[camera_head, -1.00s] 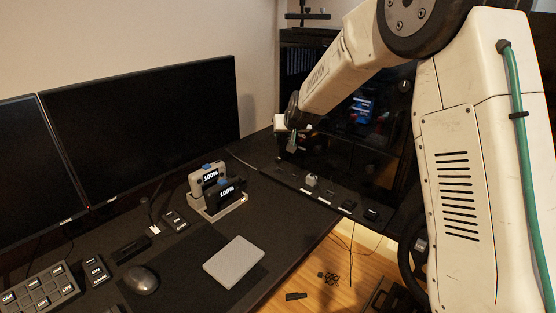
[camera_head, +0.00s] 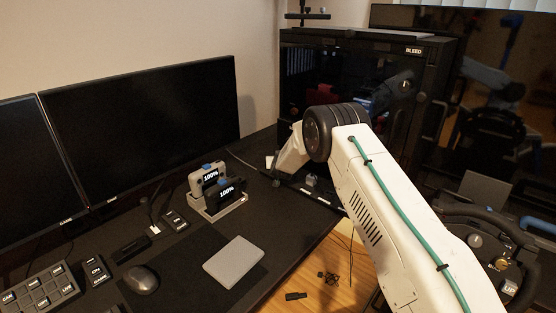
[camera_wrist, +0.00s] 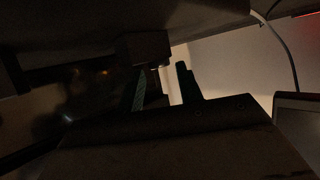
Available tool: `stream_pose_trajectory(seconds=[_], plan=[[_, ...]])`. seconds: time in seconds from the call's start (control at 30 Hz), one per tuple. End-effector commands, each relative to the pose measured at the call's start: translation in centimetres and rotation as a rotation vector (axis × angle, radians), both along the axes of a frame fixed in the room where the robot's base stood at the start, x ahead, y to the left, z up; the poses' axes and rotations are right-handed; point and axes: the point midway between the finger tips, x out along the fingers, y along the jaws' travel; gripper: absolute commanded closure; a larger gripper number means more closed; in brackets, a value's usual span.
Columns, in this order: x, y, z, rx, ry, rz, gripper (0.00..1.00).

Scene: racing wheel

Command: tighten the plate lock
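No part is clearly marked as the plate lock, and I cannot single it out. A small grey knob (camera_head: 311,180) stands on the dark labelled strip beside the desk, close to my arm. My gripper shows in the wrist view (camera_wrist: 162,72), with its two dark fingers apart and a lit gap between them. A dark block (camera_wrist: 145,46) is just beyond the fingertips; I cannot tell whether they touch it. In the head view my arm reaches down toward the back of the desk, and its links hide most of the gripper.
A black cabinet (camera_head: 360,60) stands behind my arm. The desk holds monitors (camera_head: 150,120), a charging dock (camera_head: 218,205), a grey pad (camera_head: 234,262) and a mouse (camera_head: 141,280). A racing wheel rig (camera_head: 490,235) is at the right. Cables (camera_head: 330,277) lie on the floor.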

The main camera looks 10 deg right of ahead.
Motion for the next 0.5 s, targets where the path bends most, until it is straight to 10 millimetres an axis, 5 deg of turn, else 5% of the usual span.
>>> stream_pose_trajectory(seconds=[0.2, 0.5], plan=[[2.0, -0.4, -0.9, 0.001, 0.000, -0.001, 0.64], [2.4, -0.5, -1.0, 0.000, 0.001, 0.000, 0.64]])
